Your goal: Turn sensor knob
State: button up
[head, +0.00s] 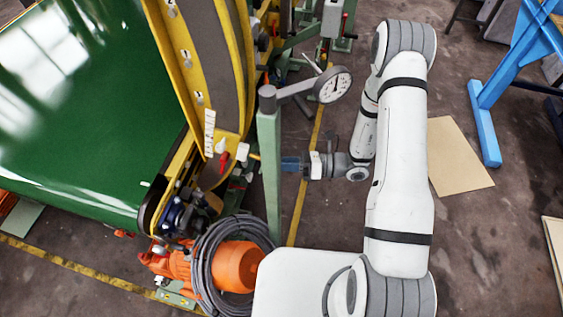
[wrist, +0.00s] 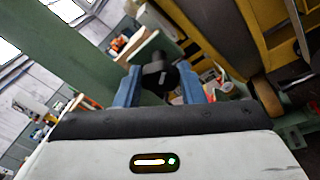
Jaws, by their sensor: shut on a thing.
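The sensor knob (wrist: 157,77) is a black round part in the wrist view, between the two blue fingers of my gripper (wrist: 161,74). The fingers are shut on it, one on each side. In the head view my gripper (head: 291,163) points left, its blue fingertips close against the green post (head: 270,185). The knob itself cannot be made out in the head view, where the post and fingers hide it.
A round dial gauge (head: 333,85) sticks out from the post top, above my gripper. The yellow-edged machine (head: 222,60) with its green belt (head: 80,110) stands left. An orange motor (head: 237,265) with coiled grey cable (head: 205,255) is below left.

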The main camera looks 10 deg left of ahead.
dwell(0.3)
jog(key=shift+w+f+m+g+y, duration=0.15)
jog(key=shift+m+g+y, duration=0.3)
jog(key=shift+m, duration=1)
jog(key=shift+s+f+m+g+y, duration=0.1)
jog(key=shift+m+g+y, duration=0.35)
jog(key=shift+m, duration=1.05)
jog(key=shift+w+f+m+g+y, duration=0.15)
jog(key=shift+m+g+y, duration=0.25)
jog(key=shift+m, duration=1.05)
jog(key=shift+s, duration=0.1)
jog(key=o, duration=0.7)
jog(key=b+v, duration=0.2)
jog(key=v, duration=0.5)
jog(key=shift+d+b, duration=0.3)
jog(key=shift+d, duration=0.05)
